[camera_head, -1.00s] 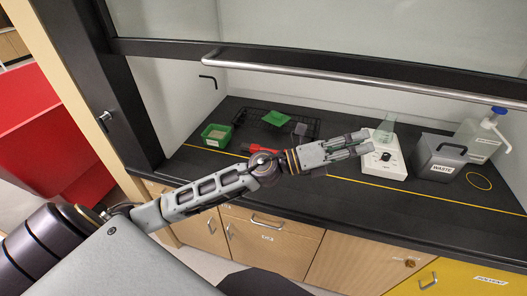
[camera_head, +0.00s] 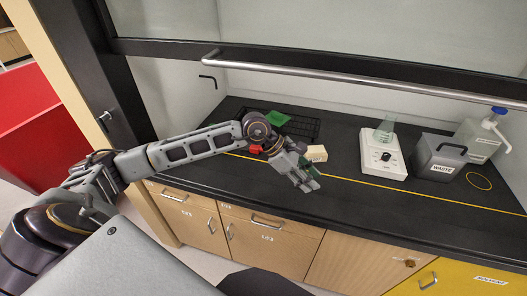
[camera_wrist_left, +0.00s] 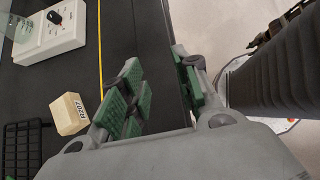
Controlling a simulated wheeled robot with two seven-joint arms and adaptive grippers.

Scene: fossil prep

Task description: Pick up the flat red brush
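In the head view, a small red piece (camera_head: 255,149) shows on the black bench beside my left forearm. Most of it is hidden by the arm, so I cannot tell if it is the flat red brush. No brush shows in the left wrist view. My left gripper (camera_head: 307,183) is low over the front of the bench, to the right of the red piece. In the left wrist view the gripper (camera_wrist_left: 165,93) has its green-padded fingers apart, with only dark bench between them. My right gripper is not in view.
A cream block (camera_head: 316,153) marked R207 stands close beside the left gripper. Behind are a green piece (camera_head: 278,118) and a black wire rack (camera_head: 304,128). A white stirrer (camera_head: 383,158) with a flask (camera_head: 385,130) and a grey waste container (camera_head: 437,157) stand right. The front bench is clear.

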